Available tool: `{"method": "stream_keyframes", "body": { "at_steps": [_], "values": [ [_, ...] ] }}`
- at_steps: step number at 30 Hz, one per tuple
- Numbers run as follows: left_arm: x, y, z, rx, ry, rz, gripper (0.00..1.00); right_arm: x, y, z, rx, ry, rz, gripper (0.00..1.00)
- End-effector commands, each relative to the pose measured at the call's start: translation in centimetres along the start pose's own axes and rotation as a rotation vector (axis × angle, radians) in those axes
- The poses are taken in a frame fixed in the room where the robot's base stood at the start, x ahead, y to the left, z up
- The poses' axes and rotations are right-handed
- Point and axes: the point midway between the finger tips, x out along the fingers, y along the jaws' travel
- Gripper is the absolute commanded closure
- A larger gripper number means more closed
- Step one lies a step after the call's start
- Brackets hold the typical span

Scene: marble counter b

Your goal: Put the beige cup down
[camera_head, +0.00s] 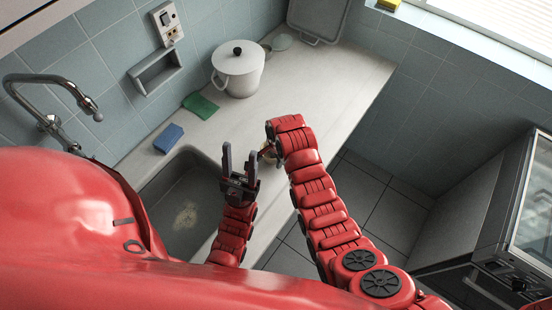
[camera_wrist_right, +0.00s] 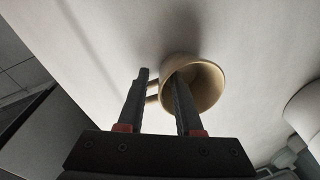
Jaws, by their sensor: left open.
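The beige cup (camera_wrist_right: 207,88) shows in the right wrist view with its mouth turned toward the camera. My right gripper (camera_wrist_right: 160,85) has one finger inside the cup and the other outside, beyond the handle. The wall and handle are pinched between them. In the head view, the cup (camera_head: 269,152) is mostly hidden behind my right gripper, near the counter's front edge. I cannot tell whether its base touches the counter. My left gripper (camera_head: 239,163) is open and empty, left of the cup, by the sink's right edge.
The sink (camera_head: 190,205) lies to the left. A blue sponge (camera_head: 168,138), a green cloth (camera_head: 200,106) and a white lidded pot (camera_head: 238,69) stand along the wall. The counter (camera_head: 315,88) is clear between the pot and the front edge.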

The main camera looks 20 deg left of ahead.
Motion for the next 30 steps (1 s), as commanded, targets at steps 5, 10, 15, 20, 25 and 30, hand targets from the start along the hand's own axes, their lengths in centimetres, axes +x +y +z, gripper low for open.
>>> {"method": "stream_keyframes", "body": {
  "at_steps": [5, 10, 15, 20, 25, 30],
  "values": [
    [-0.7, 0.0, 0.1, 0.000, 0.000, 0.000, 0.50, -0.9, 0.0, 0.0, -0.001, -0.001, 0.000, 0.66],
    [-1.8, 0.1, 0.3, 0.000, 0.000, 0.000, 0.50, -3.4, -0.1, -0.1, 0.001, 0.002, -0.006, 0.66],
    [-0.1, 0.0, 0.0, 0.000, -0.001, 0.000, 0.50, -8.6, -0.2, 0.0, 0.001, 0.001, -0.005, 0.66],
    [2.3, -0.1, -0.4, 0.000, 0.000, 0.000, 0.50, -11.0, 0.0, 0.0, 0.001, -0.001, 0.002, 0.66],
    [3.3, -0.2, -0.6, 0.000, 0.000, 0.000, 0.50, -11.9, 0.0, 0.0, 0.000, -0.001, 0.001, 0.66],
    [3.5, -0.2, -0.6, 0.000, 0.000, 0.000, 0.50, -12.0, 0.0, 0.0, 0.000, -0.001, 0.001, 0.66]
  ]
}}
